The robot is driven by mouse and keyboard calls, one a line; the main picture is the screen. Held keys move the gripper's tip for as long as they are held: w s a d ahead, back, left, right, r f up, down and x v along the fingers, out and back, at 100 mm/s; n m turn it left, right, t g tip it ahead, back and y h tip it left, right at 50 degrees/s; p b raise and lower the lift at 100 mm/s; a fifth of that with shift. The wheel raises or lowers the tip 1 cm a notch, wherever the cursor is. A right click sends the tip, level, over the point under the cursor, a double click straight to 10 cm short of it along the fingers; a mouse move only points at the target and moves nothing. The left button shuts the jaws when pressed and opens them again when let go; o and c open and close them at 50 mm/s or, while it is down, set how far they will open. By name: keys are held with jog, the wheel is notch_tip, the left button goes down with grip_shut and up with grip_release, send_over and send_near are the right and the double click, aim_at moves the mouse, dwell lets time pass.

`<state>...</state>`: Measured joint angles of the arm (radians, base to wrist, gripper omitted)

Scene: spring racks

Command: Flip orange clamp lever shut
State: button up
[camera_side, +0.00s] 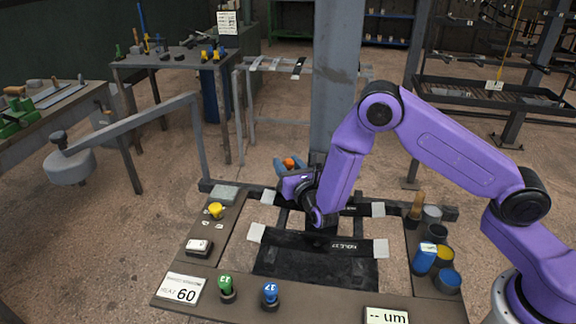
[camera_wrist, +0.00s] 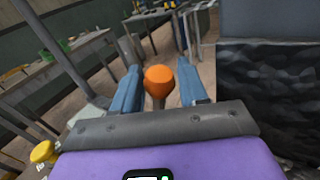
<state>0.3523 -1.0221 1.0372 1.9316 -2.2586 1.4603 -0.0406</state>
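The orange clamp lever (camera_side: 289,163) shows as an orange knob near the grey post, beside my gripper in the side view. In the wrist view the orange knob (camera_wrist: 160,78) sits on a short brownish stem, between the two blue fingers of my gripper (camera_wrist: 158,90). There is a visible gap between the knob and each finger, so my gripper is open around it or just behind it. In the side view my gripper (camera_side: 283,168) is small and partly hidden by my wrist. The clamp's base is hidden by my gripper.
A grey post (camera_side: 338,80) stands right beside my gripper. Below is a bench frame (camera_side: 330,305) with a black plate (camera_side: 310,262), a yellow knob (camera_side: 216,210), a green knob (camera_side: 225,283), a blue knob (camera_side: 270,291) and several small pots at right.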

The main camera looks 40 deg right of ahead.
grip_shut()
jog(key=shift+s+d+f, duration=0.3)
jog(key=shift+s+d, duration=0.1)
jog(key=shift+o, duration=2.2)
grip_release()
jog(key=shift+w+r, duration=0.1)
